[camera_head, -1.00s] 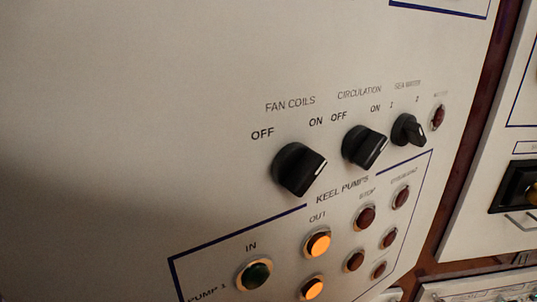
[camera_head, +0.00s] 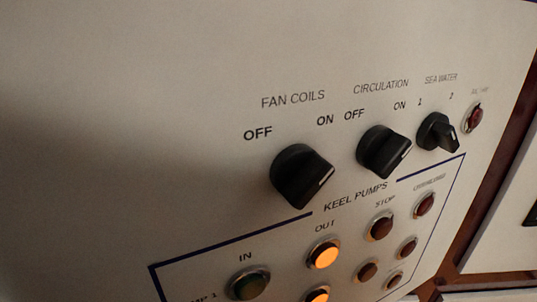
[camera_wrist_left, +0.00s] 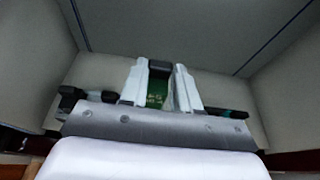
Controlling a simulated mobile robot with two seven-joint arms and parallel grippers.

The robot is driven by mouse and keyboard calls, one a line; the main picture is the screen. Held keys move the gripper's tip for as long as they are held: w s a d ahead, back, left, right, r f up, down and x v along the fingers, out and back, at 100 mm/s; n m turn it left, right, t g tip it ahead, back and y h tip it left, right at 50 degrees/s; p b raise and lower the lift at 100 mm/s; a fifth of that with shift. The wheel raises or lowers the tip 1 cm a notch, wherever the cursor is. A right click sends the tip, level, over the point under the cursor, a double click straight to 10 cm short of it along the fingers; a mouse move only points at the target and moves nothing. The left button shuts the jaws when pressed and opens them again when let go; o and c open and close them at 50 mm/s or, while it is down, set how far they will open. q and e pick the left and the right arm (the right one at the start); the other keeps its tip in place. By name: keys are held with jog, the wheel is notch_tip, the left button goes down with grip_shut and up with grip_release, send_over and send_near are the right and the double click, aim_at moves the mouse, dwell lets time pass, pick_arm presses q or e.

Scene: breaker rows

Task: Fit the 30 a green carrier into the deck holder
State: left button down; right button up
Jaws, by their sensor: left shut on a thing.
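In the left wrist view, my left gripper (camera_wrist_left: 162,68) is shut on a small green carrier (camera_wrist_left: 156,92) with a black top and pale markings too small to read. The carrier sits upright between the two white fingers, and its lower part is hidden by the gripper body. Neither gripper shows in the head view. My right gripper is in no view. I cannot make out the deck holder in either view.
The head view is filled by a pale panel (camera_head: 130,120) with black FAN COILS (camera_head: 302,177), CIRCULATION (camera_head: 384,151) and SEA WATER (camera_head: 437,132) knobs. Grey panel walls (camera_wrist_left: 185,30) surround the left gripper.

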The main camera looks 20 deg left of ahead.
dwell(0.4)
pick_arm(q)
jog(key=shift+f+b, duration=0.8)
jog(key=shift+f, duration=2.1)
jog(key=shift+r, duration=0.1)
jog(key=shift+p, duration=0.8)
jog(key=shift+f, duration=2.05)
jog(key=c, duration=0.7)
grip_release()
jog(key=shift+c, duration=0.2)
